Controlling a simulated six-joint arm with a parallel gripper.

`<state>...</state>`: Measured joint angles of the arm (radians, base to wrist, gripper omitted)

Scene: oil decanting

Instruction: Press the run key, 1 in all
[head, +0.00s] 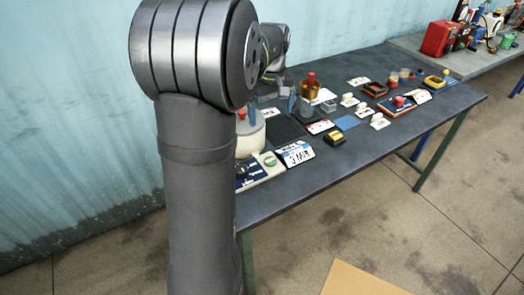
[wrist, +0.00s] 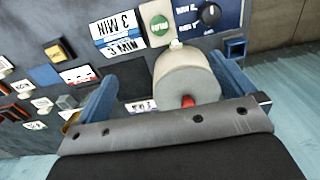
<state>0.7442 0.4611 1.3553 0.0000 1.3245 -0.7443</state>
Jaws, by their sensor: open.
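The run key looks to be the round green button (wrist: 159,25) on a pale plate at the top of the wrist view. It also shows in the head view (head: 269,160) near the table's front left, beside a dark blue panel with a black knob (wrist: 209,14). My gripper (wrist: 163,68) is open, its two blue fingers apart. A cream cylinder with a red knob (wrist: 188,76) shows between the fingers in the wrist view; I cannot tell its distance from them. The fingers appear apart from the green button. In the head view my arm hides most of the gripper.
The cream cylinder stands close behind the button. A yellow-black block (head: 335,138), a blue pad (head: 346,122) and several white cards and holders occupy the table (head: 375,147) to the right.

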